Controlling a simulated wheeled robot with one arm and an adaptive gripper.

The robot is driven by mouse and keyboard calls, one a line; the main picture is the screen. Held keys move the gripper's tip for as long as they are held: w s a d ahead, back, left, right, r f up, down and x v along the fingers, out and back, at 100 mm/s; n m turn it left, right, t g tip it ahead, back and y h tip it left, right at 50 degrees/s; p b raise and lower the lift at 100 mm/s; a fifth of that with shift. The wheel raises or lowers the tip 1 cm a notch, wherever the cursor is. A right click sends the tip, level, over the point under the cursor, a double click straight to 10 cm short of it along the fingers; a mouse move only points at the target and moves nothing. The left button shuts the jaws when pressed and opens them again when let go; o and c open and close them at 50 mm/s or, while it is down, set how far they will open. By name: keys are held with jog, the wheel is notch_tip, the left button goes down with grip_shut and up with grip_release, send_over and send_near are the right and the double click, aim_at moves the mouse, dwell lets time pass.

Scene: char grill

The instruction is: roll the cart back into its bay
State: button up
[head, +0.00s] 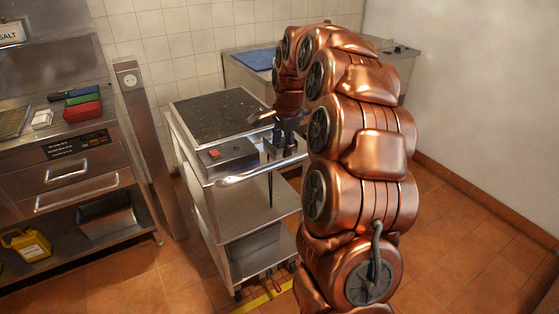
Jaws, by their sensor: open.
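The steel cart (204,200) stands upright in the middle of the head view. It has a dark flat top, lower shelves and small dark wheels. A pale curved handle bar (240,179) runs along its near edge. My gripper (279,152) is open and points down at the right part of that handle. I cannot tell whether its fingers touch or straddle the bar. My copper arm hides the cart's right side and part of the floor there. A yellow floor line (264,298) shows at the cart's near foot. The bay's limits are not clear.
A steel counter (85,185) with drawers, coloured blocks and a yellow jug (27,244) stands left. A steel post (146,148) with a socket rises beside the cart. Another steel counter (245,83) with a blue board stands behind. Tiled floor (460,240) is free at right.

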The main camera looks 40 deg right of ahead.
aim_at(279, 162)
jog(key=f, duration=0.3)
jog(key=w+f+p, duration=0.1)
jog(key=f, duration=0.2)
jog(key=shift+w+f, duration=0.2)
jog(key=shift+f, duration=0.15)
jog(key=shift+c, duration=0.5)
grip_shut()
